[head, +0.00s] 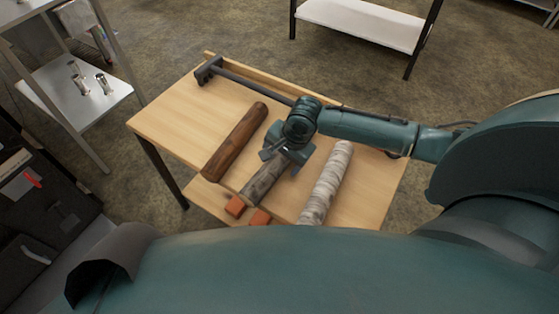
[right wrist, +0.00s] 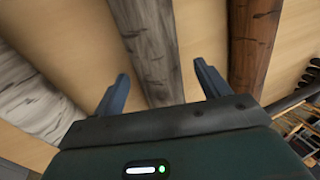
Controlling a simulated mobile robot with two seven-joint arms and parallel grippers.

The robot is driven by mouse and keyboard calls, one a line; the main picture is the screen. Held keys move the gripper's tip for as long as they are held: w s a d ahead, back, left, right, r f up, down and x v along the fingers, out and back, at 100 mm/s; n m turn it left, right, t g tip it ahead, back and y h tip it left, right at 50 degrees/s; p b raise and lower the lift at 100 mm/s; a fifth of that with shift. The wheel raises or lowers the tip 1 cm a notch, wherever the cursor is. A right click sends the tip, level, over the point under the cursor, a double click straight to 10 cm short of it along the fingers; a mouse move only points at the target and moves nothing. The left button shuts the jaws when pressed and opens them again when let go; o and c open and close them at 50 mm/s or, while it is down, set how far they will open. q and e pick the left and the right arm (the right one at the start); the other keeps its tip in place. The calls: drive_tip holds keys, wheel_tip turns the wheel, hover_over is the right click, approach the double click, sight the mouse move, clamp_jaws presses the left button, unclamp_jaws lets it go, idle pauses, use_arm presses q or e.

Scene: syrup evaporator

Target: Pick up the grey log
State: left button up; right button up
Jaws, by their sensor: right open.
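The grey log (head: 262,182) lies on the wooden table, between a brown log and a whitish birch log. My right gripper (head: 282,162) is above its far part and hides that end. In the right wrist view the grey log (right wrist: 152,50) runs between the two open fingers of the right gripper (right wrist: 162,75). I cannot tell whether the fingers touch it. My left gripper is not in view.
The brown log (head: 235,140) lies to the left, the birch log (head: 326,183) to the right. Orange blocks (head: 235,206) sit by the grey log's near end. A dark long-handled tool (head: 209,70) lies along the table's (head: 180,115) raised back edge.

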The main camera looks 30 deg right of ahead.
drive_tip(key=shift+c, duration=0.5)
drive_tip(key=c, duration=1.2)
